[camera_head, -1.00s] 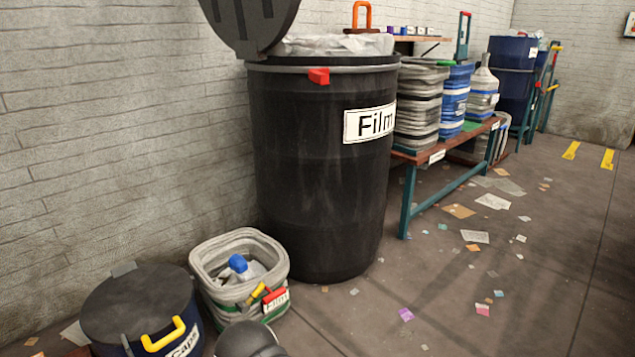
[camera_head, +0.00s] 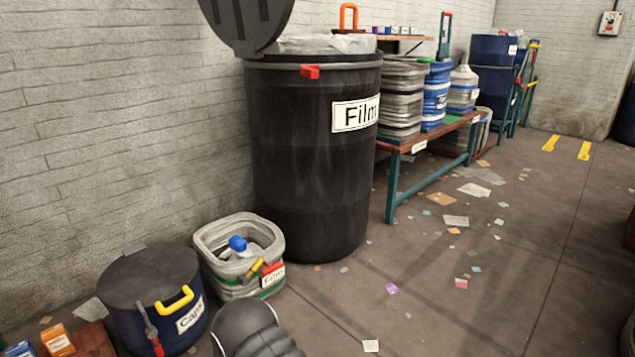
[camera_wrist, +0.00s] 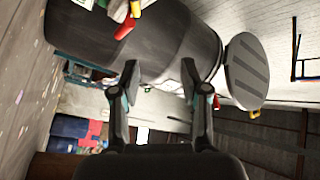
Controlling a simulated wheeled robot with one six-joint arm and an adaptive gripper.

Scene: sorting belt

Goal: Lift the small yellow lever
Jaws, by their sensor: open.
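A small yellow lever (camera_head: 256,265) sits at the front of the small grey Film bin (camera_head: 209,236), beside a red piece (camera_head: 273,268) and the Film label. In the wrist view, which is turned on its side, a small yellow piece (camera_wrist: 135,9) shows at the top edge beside a red one (camera_wrist: 126,29); it appears to be the same lever. My gripper (camera_wrist: 160,78) is open and empty, with both fingers apart from the lever. In the head view only a dark part of my arm shows at the bottom; the fingers are not visible there.
A tall black Film barrel (camera_head: 307,170) with a raised lid stands behind the small bin. A dark blue Caps bin (camera_head: 135,320) with a larger yellow handle (camera_head: 175,305) is close on the left. The floor (camera_head: 440,310) to the right is mostly clear, with scattered scraps.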

